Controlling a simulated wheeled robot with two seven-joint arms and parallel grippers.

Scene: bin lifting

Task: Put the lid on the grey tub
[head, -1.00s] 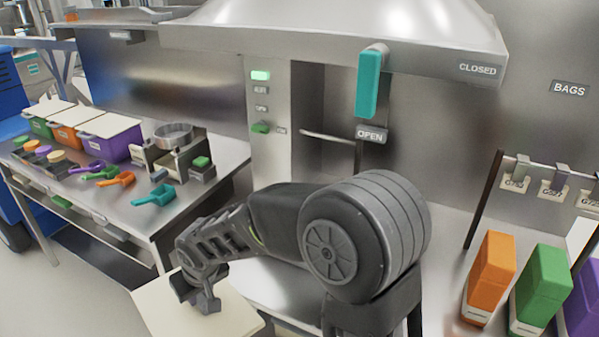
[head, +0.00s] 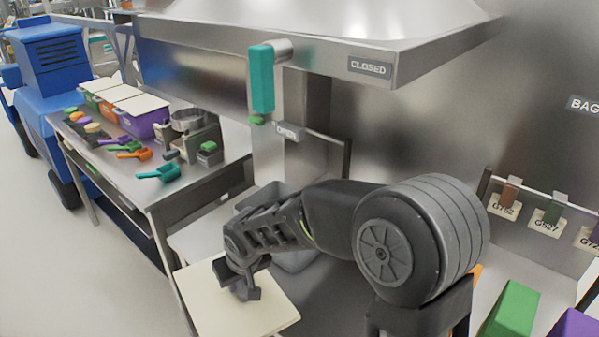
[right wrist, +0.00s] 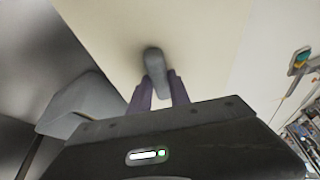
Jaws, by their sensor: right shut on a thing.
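The cream lid (head: 218,312) is a flat square plate at the lower middle of the head view. My right gripper (head: 240,287) is above it, shut on its small grey handle (right wrist: 153,62); the lid fills the upper middle of the right wrist view (right wrist: 200,35). The grey tub (head: 296,263) stands behind my right arm, which hides much of it; its rim shows above the arm. A grey body at the left of the right wrist view (right wrist: 82,103) looks like the tub, apart from the lid. My left gripper is not in view.
A steel table (head: 205,178) at left holds several lidded tubs, such as a purple one (head: 146,122), scoops and a round sieve. A steel hood (head: 330,30) with a teal handle (head: 262,78) hangs above. A green box (head: 508,312) stands at lower right.

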